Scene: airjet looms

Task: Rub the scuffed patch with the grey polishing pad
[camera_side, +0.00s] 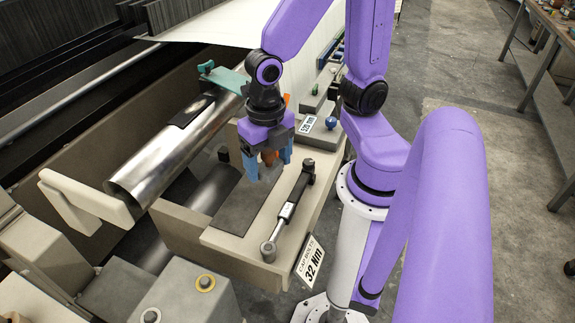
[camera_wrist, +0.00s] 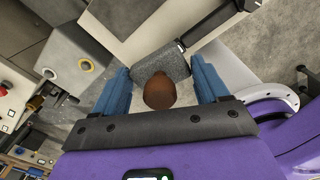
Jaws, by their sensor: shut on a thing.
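My gripper (camera_side: 267,168) is over the beige ledge, its blue fingers on either side of a brown knob. In the wrist view my gripper (camera_wrist: 162,88) is shut on the grey polishing pad (camera_wrist: 176,67) by this brown knob (camera_wrist: 160,92). In the side view the pad (camera_side: 268,175) shows low between the fingers, partly hidden. I cannot tell whether it touches the ledge. A shiny metal roller (camera_side: 165,158) lies to the left, with a dark rectangular patch (camera_side: 193,109) on top. I cannot tell whether this is the scuffed patch.
The beige ledge (camera_side: 222,238) carries a dark grey mat (camera_side: 238,210) and a black-and-silver damper rod (camera_side: 290,208). A "32 Nm" sign (camera_side: 312,260) stands at its front. A teal clamp (camera_side: 222,76) sits by the roller's far end; a beige bracket (camera_side: 92,195) at its near end.

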